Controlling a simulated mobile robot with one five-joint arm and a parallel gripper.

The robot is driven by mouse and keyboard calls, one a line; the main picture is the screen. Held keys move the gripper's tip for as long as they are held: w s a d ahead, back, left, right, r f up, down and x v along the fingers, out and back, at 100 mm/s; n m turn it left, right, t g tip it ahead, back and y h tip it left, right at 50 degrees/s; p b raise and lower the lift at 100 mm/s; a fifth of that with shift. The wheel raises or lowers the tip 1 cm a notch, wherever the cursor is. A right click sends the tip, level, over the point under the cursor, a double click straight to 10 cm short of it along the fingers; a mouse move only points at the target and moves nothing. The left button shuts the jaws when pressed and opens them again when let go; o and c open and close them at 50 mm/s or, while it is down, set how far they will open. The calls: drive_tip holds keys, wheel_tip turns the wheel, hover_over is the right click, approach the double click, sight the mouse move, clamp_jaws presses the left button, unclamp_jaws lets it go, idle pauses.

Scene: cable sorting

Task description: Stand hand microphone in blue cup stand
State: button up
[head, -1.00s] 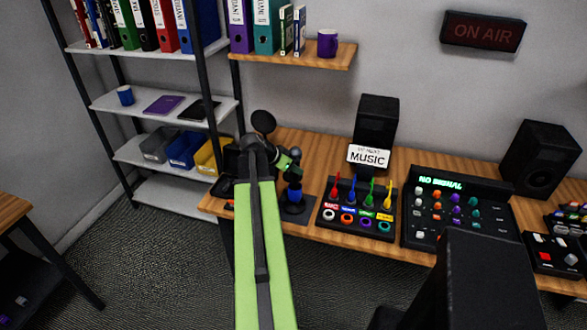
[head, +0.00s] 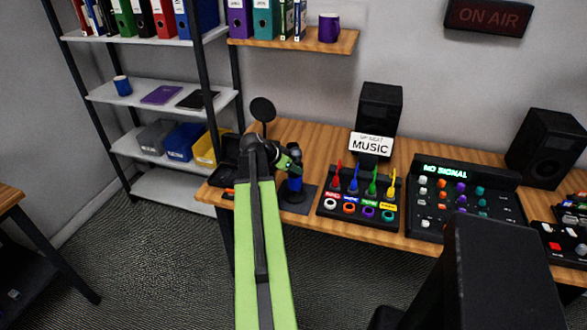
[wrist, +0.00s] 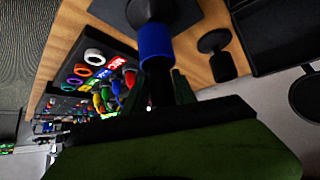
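The blue cup stand (head: 294,185) stands on a dark base plate at the front left of the desk. In the wrist view its blue cup (wrist: 155,42) is at the top centre, directly beyond my fingers. My gripper (head: 291,164) is just above the cup, and its fingers show in the wrist view (wrist: 157,92). They flank a dark, shaded body, apparently the hand microphone (wrist: 158,78), and appear closed on it. It lines up with the cup and meets its rim in the picture. I cannot tell how deep its lower end sits; my gripper hides much of it.
A black disc on a stand (head: 262,110) rises just behind my gripper. A rack of coloured cable plugs (head: 358,200) is close on the right, then a mixer (head: 466,205). A speaker (head: 380,107) stands behind. Shelves (head: 165,97) are on the left.

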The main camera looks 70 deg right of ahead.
drive_tip(key=o, duration=0.4)
drive_tip(key=shift+o, duration=0.2)
drive_tip(key=p+v, duration=1.2)
drive_tip(key=v, duration=0.5)
drive_tip(key=shift+r+p, duration=0.25)
drive_tip(key=shift+p, duration=0.15)
drive_tip(key=shift+a, duration=0.1)
